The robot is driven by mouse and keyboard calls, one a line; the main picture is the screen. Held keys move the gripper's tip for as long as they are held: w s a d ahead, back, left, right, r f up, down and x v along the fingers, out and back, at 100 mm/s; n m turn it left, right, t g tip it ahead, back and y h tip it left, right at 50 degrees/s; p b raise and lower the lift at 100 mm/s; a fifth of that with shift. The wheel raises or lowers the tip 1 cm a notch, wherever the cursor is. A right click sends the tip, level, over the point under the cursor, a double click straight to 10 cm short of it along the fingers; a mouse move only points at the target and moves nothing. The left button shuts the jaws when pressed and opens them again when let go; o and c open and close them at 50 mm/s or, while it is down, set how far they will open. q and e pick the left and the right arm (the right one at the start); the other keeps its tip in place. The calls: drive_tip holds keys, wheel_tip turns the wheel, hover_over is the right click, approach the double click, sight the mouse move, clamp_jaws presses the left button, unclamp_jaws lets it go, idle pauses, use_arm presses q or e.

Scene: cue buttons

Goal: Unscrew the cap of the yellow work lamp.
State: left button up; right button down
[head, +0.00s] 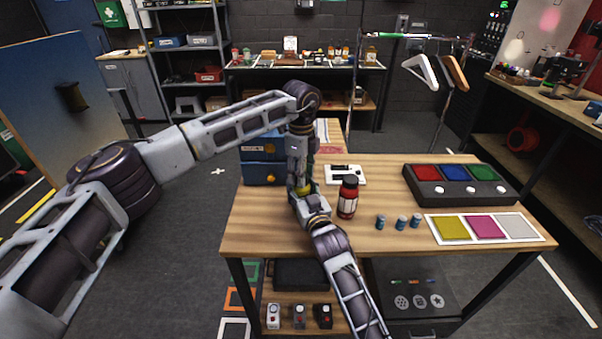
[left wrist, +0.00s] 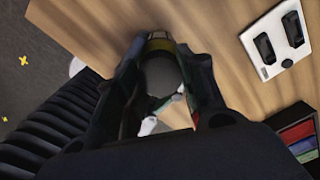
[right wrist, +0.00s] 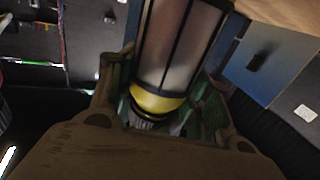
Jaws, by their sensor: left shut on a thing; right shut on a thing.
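The yellow work lamp (head: 304,188) is over the table's left part, mostly hidden between my two grippers in the head view. In the right wrist view the lamp (right wrist: 155,103) shows a pale, dark-barred body, a yellow collar and a ribbed grey end. My right gripper (right wrist: 163,80) is shut on it around the collar end. My left gripper (head: 296,178) comes down from above and is shut on the lamp's other end. In the left wrist view that gripper (left wrist: 162,55) closes around a round grey face with a dull yellow band. I cannot tell where the cap's seam lies.
A red bottle (head: 348,197) stands close right of the grippers. Small blue cylinders (head: 401,222), a coloured-button console (head: 459,184) and a pad strip (head: 483,227) fill the right side.

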use_arm(q)
drive_tip(key=shift+w+n, duration=0.1)
drive_tip(key=shift+n, duration=0.4)
drive_tip(key=shift+r, duration=1.25)
idle(0.8)
drive_tip(key=shift+r, duration=1.9)
use_arm(e)
drive_tip(key=c, duration=0.6)
unclamp_jaws()
drive_tip(key=shift+s, duration=0.1)
